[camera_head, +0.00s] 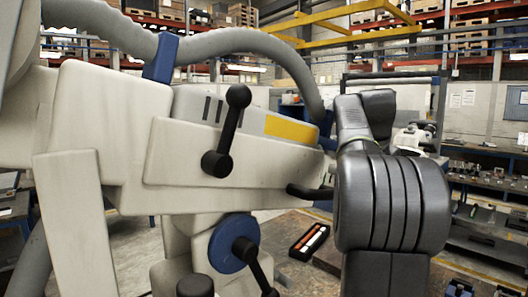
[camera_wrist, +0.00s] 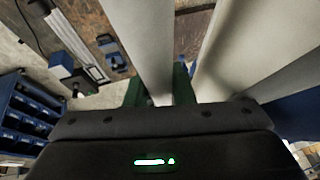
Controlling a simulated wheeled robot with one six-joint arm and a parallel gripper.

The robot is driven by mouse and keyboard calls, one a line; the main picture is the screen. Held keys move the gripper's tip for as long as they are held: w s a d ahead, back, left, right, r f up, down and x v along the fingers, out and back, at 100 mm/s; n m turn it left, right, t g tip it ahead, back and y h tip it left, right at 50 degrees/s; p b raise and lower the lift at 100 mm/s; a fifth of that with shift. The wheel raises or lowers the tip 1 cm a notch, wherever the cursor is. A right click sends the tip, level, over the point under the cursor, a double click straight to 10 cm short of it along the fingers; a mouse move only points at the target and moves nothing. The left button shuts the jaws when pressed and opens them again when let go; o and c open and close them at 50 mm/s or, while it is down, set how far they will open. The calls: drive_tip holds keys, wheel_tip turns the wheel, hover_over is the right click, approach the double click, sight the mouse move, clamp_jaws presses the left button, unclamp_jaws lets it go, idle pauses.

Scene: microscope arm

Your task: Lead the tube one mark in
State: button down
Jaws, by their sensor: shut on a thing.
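A long pale bar (camera_wrist: 146,45), which looks like the tube, runs up the wrist view from between the green fingers of my gripper (camera_wrist: 158,92). The gripper is shut on it, with one finger on each side. Its lower end is hidden by the gripper's dark body, and I see no marks on it here. In the head view a large off-white microscope arm (camera_head: 110,120) fills the left and middle. A grey ribbed hose (camera_head: 235,42) curves over it. It carries a black lever (camera_head: 228,130) with ball ends, a yellow label (camera_head: 290,129) and several dark slots. My gripper's fingers do not show there.
A second, wider pale part (camera_wrist: 245,50) lies close to the right of the gripper. A blue round knob (camera_head: 233,243) with a black handle sits below the arm. An open dark tray (camera_head: 309,242) lies on the bench behind. Blue bins (camera_wrist: 25,110) stand at the left.

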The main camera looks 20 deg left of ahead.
drive_tip(key=shift+s+a, duration=0.1)
drive_tip(key=shift+s, duration=0.1)
idle(0.4)
drive_tip(key=shift+s+a+r, duration=0.2)
drive_tip(key=shift+s+a, duration=0.1)
drive_tip(key=shift+s, duration=0.45)
drive_tip(key=shift+s+a+r, duration=0.1)
drive_tip(key=shift+s, duration=0.15)
drive_tip(key=shift+c, duration=2.4)
unclamp_jaws()
drive_tip(key=shift+o, duration=0.2)
drive_tip(key=shift+d+r, duration=0.1)
drive_tip(key=shift+d, duration=0.1)
drive_tip(key=shift+a, duration=0.1)
